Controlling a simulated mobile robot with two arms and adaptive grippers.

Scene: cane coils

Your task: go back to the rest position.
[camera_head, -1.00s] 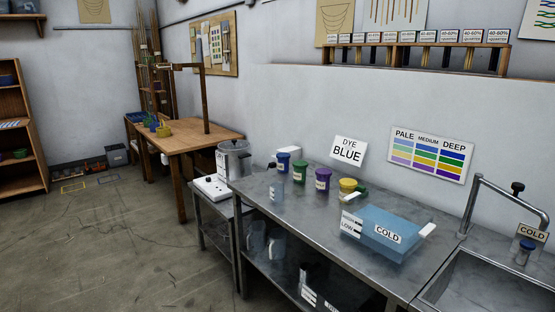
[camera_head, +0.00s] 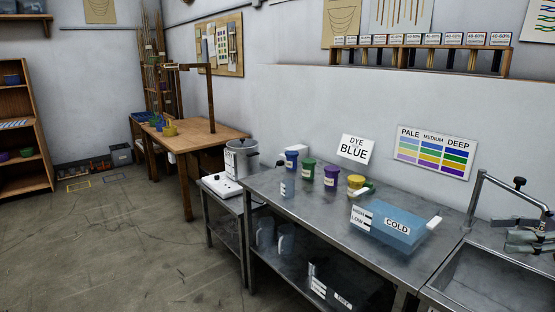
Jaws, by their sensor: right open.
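My right gripper (camera_head: 527,236) shows at the right edge of the head view, above the sink, beside the bent tap. It is open, and no object shows between its fingers. It covers the place by the tap where a COLD label and a small blue-lidded jar showed before. My left gripper is not in view.
The sink (camera_head: 490,280) is at the lower right. A wooden table (camera_head: 205,137) stands farther back.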

